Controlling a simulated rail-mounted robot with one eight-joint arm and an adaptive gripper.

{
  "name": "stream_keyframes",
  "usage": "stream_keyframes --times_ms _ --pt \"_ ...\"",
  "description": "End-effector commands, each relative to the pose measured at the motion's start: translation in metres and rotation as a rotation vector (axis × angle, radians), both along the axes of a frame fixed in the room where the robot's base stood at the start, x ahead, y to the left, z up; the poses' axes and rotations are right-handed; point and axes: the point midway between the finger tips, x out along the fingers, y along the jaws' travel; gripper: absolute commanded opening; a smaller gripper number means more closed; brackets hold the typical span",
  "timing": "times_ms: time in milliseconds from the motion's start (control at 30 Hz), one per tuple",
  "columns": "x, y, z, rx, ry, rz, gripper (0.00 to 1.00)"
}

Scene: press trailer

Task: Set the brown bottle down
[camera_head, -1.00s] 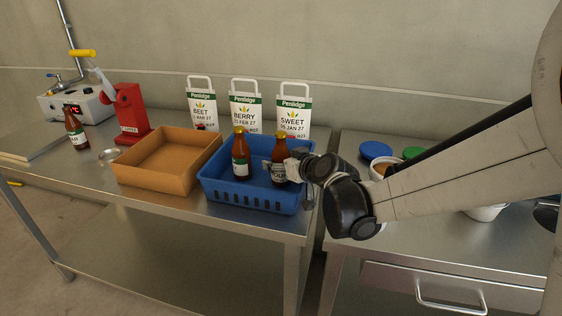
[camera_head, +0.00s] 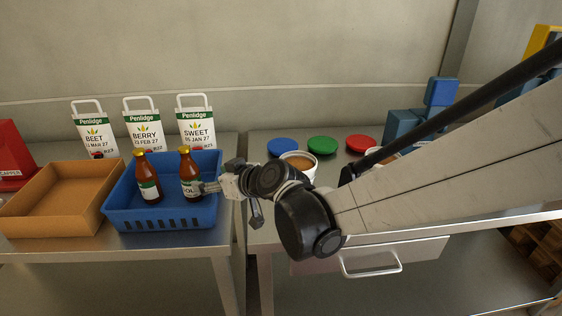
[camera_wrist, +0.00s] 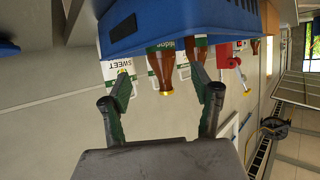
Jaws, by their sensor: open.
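Two brown bottles with yellow caps and white-green labels stand upright in the blue crate (camera_head: 165,217). The right brown bottle (camera_head: 188,165) is nearest my gripper (camera_head: 208,187); the left brown bottle (camera_head: 146,172) stands beside it. My gripper is open, at the right bottle's right side, with its fingers pointing left over the crate's right end. In the wrist view the nearer bottle (camera_wrist: 160,68) shows, cap downward in the picture, between the spread fingers. Whether a finger still touches it I cannot tell.
An orange-brown box (camera_head: 55,222) stands left of the crate. Cards marked BEET (camera_head: 93,130), BERRY (camera_head: 142,127) and SWEET (camera_head: 195,125) stand behind. A pot (camera_head: 299,163) and blue, green (camera_head: 322,145) and red (camera_head: 360,143) lids are on the right counter.

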Motion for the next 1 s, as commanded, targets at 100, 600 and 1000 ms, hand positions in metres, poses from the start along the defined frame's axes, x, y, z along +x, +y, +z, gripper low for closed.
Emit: stream_keyframes --times_ms 100,600,1000 --pt "-0.004 -0.012 0.004 -0.010 0.017 -0.018 0.60" --pt "-0.084 -0.163 0.022 -0.127 0.268 -0.301 0.60" --pt "-0.182 -0.281 0.006 -0.205 0.460 -0.640 0.60"
